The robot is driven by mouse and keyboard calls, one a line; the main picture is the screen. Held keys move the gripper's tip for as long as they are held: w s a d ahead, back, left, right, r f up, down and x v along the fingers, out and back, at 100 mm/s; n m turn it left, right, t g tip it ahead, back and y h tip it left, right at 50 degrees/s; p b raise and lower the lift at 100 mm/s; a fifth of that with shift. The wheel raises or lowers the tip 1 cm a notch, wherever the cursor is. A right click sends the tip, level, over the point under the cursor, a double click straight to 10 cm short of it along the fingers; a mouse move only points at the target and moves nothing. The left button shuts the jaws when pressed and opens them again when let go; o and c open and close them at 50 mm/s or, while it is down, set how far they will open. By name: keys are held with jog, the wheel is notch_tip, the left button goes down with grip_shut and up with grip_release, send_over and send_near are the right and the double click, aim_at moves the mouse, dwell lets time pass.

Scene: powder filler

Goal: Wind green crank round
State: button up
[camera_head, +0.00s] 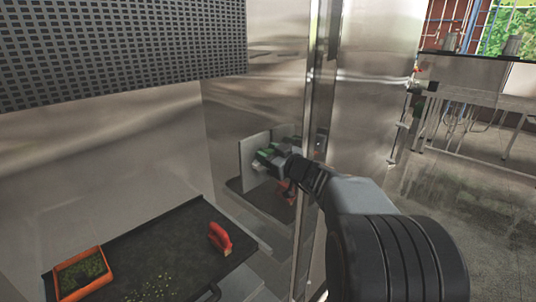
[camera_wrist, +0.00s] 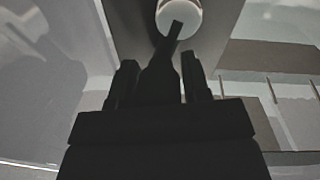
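A small green part (camera_head: 268,153), which looks like the green crank, shows in the head view in front of an upright pale plate (camera_head: 247,160). My gripper (camera_head: 277,157) reaches it from the right, and its dark end covers part of the green. In the wrist view, my gripper's two dark fingers (camera_wrist: 160,80) stand apart with a dark shape between them. From there a dark bar (camera_wrist: 172,38) runs up to a pale round disc (camera_wrist: 180,16). No green shows there, and I cannot tell whether the fingers press on the shape between them.
A dark tray (camera_head: 140,240) at the lower left carries an orange bin (camera_head: 82,272) with green contents, a red-handled tool (camera_head: 219,238) and scattered yellow bits. Shiny metal walls enclose the space. A metal post (camera_head: 311,130) stands close to my arm. Open floor lies right.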

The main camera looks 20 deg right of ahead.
jog(key=c, duration=0.5)
jog(key=f+b, duration=0.1)
jog(key=b, duration=0.3)
jog(key=shift+d+b, duration=0.1)
jog(key=shift+b, duration=0.2)
jog(key=m+b, duration=0.1)
jog(key=b, duration=0.2)
jog(key=shift+w+d, duration=0.1)
jog(key=shift+d+r+m+b, duration=0.1)
jog(key=shift+r+m+b, duration=0.15)
jog(key=shift+b, duration=0.65)
jog(key=o, duration=0.7)
jog(key=shift+d, duration=0.1)
jog(key=shift+o, duration=1)
jog(key=shift+r, duration=0.1)
